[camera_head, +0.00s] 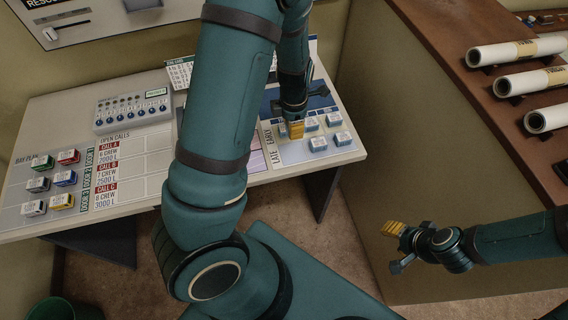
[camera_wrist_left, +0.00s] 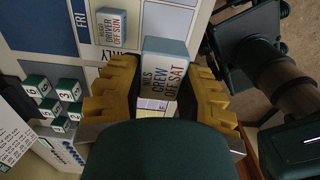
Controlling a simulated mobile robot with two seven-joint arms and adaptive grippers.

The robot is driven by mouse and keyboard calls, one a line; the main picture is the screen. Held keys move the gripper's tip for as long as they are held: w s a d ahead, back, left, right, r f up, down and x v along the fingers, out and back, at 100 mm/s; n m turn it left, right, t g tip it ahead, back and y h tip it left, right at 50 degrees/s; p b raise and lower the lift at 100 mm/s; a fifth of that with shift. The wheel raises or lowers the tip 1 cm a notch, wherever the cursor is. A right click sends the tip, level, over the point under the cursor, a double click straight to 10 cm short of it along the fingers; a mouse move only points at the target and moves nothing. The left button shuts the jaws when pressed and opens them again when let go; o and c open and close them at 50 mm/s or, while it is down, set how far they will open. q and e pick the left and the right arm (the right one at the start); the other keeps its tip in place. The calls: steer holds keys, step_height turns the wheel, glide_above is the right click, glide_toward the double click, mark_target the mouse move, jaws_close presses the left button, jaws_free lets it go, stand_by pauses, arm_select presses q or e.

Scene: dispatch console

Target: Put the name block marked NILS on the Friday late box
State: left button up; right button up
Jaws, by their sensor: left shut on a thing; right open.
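My left gripper (camera_head: 296,130) is shut on a white block with a blue-grey edge, the NILS block (camera_wrist_left: 166,72). In the left wrist view its face reads NILS, CREW, OFF SAT, and it sits between my yellow fingers. I cannot tell whether it touches the panel. In the head view the fingers are at the roster panel, beside several blue-and-white name blocks (camera_head: 318,143). A blue FRI label (camera_wrist_left: 83,30) shows in the left wrist view. EARLY and LATE (camera_head: 277,157) labels show in the head view; the Friday late box is not clearly identifiable. My right gripper (camera_head: 393,230) is open, away from the console.
A block reading DRIVER OFF SUN (camera_wrist_left: 111,28) lies near the held one. Coloured blocks (camera_head: 65,178) and an open-calls chart (camera_head: 130,165) fill the console's left. Rolled charts (camera_head: 515,52) lie on the brown cabinet at right. My left arm hides the console's middle.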

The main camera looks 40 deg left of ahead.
arm_select(q)
steer(key=shift+s+d, duration=0.1)
steer(key=shift+s, duration=0.2)
steer(key=shift+s+f, duration=0.2)
steer(key=shift+f, duration=0.05)
steer(key=b, duration=0.1)
glide_above(291, 153)
step_height(291, 153, down, 6)
steer(key=shift+r, duration=0.25)
steer(key=shift+f+b, duration=0.35)
steer(key=shift+f, duration=1.75)
arm_select(e)
steer(key=shift+s+f, duration=0.3)
steer(key=shift+f, duration=0.65)
steer(key=shift+f, duration=0.1)
arm_select(q)
steer(key=shift+f, duration=0.2)
steer(key=o, duration=0.9)
steer(key=shift+o, duration=0.2)
